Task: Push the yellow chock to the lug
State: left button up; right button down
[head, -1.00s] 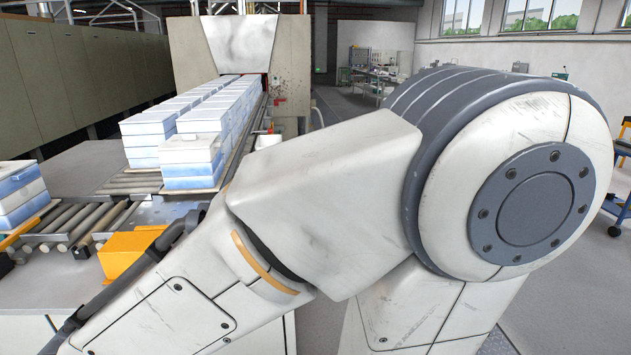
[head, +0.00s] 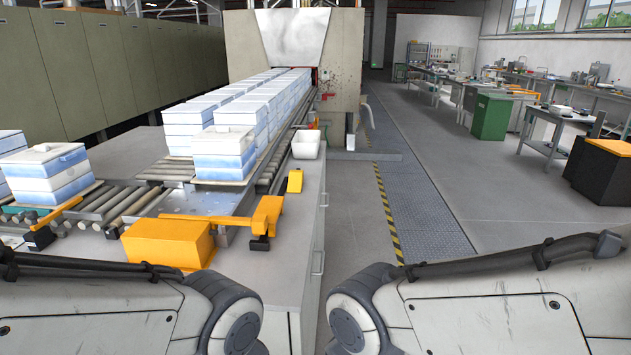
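A small yellow block (head: 295,181), which looks like the yellow chock, lies on the grey bench top near its right edge, just in front of a white bin. I cannot pick out the lug for certain. The low links of both my arms fill the lower left and lower right of the head view. Neither gripper shows, so neither is seen near the block.
An orange housing (head: 168,243) with an orange lever (head: 262,217) stands on the bench. The white bin (head: 306,144) sits behind the yellow block. Stacked blue-white boxes (head: 222,155) line the roller conveyor towards the furnace (head: 297,60).

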aim_at(296, 179)
jog(key=z, duration=0.3)
jog(key=k, duration=0.45)
jog(key=z, duration=1.05)
jog(key=k, duration=0.9)
jog(key=z, duration=0.45)
jog(key=i, duration=1.9)
jog(key=u, duration=0.5)
jog(key=i, duration=2.25)
jog(key=u, duration=0.85)
jog(key=i, duration=1.5)
jog(key=u, duration=2)
jog(key=i, duration=1.05)
jog(key=u, duration=0.8)
